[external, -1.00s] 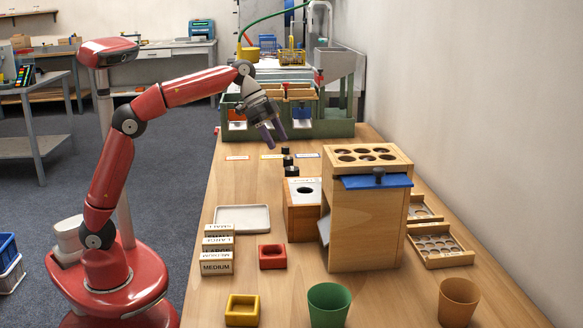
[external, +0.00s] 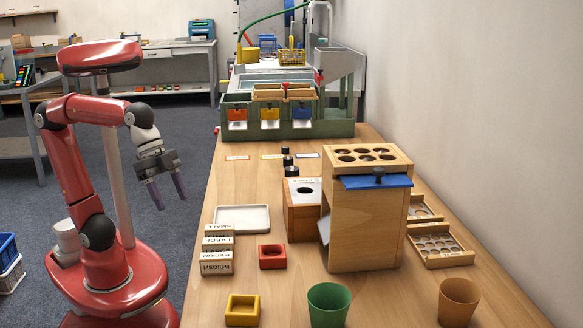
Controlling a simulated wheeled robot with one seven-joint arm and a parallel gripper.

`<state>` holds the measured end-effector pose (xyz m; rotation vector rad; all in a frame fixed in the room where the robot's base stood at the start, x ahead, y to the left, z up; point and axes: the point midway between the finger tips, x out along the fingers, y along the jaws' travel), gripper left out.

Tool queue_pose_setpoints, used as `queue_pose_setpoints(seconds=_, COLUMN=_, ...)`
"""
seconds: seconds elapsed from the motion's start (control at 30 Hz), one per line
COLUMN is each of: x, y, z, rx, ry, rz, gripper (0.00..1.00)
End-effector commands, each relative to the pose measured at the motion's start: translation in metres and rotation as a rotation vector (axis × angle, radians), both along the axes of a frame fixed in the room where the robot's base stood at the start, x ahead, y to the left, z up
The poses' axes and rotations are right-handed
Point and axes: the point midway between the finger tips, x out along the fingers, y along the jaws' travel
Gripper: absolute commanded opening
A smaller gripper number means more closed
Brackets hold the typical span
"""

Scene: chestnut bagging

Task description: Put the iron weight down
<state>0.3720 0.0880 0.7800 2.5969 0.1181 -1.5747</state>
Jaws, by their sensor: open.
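Small black iron weights (external: 287,162) stand in a short row on the wooden table, behind the wooden box with a round hole. The nearest one sits right at that box's back edge, at the far side of its top. Which of them is the task's weight I cannot tell. My gripper (external: 170,196) is open and empty. It hangs to the left of the table, over the floor, with its fingers pointing down and well apart from the weights.
The table (external: 240,180) carries a white tray (external: 242,217), labelled blocks (external: 216,267), a red holder (external: 272,256), a yellow holder (external: 242,309), a tall wooden box (external: 362,225), a green cup (external: 328,304) and an orange cup (external: 459,300). A green sorter (external: 340,129) stands at the far end.

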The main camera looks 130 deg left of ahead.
Motion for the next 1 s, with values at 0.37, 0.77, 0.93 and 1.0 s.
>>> queue_pose_setpoints(seconds=0.37, x=-0.094, y=-0.088, z=-0.101, rx=0.048, ry=-0.013, rz=-0.118, gripper=0.6)
queue_pose_setpoints(seconds=0.77, x=-0.096, y=-0.089, z=-0.104, rx=0.048, ry=-0.011, rz=-0.119, gripper=0.6)
queue_pose_setpoints(seconds=0.93, x=-0.096, y=-0.089, z=-0.104, rx=0.048, ry=-0.011, rz=-0.119, gripper=0.6)
queue_pose_setpoints(seconds=1.0, x=-0.096, y=-0.089, z=-0.104, rx=0.048, ry=-0.011, rz=-0.119, gripper=0.6)
